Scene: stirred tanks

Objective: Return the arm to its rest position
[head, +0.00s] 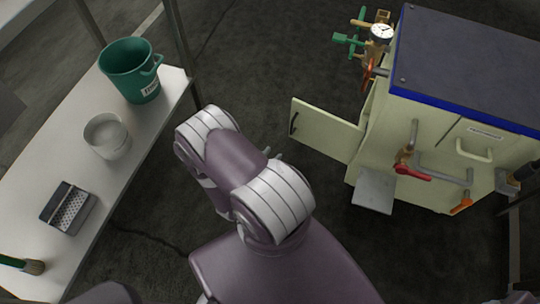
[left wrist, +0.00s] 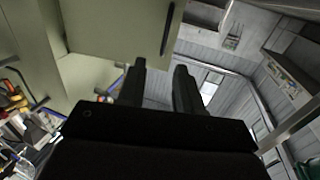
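My left arm fills the middle of the head view, its bent purple and white links between the bench and the cabinet. It hides most of my left gripper there. In the left wrist view the two dark fingers of my left gripper (left wrist: 159,82) stand apart with nothing between them. Beyond them is a pale green door panel with a dark handle (left wrist: 168,30). The same cabinet door (head: 327,130) stands open to the left in the head view. I cannot see my right gripper.
The pale cabinet (head: 440,135) with a dark top, pipes and valves stands at right. A white bench (head: 100,190) at left holds a green bucket (head: 131,72), a white pot (head: 106,138), a grater-like box (head: 68,207) and a brush (head: 30,266). Dark floor lies between.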

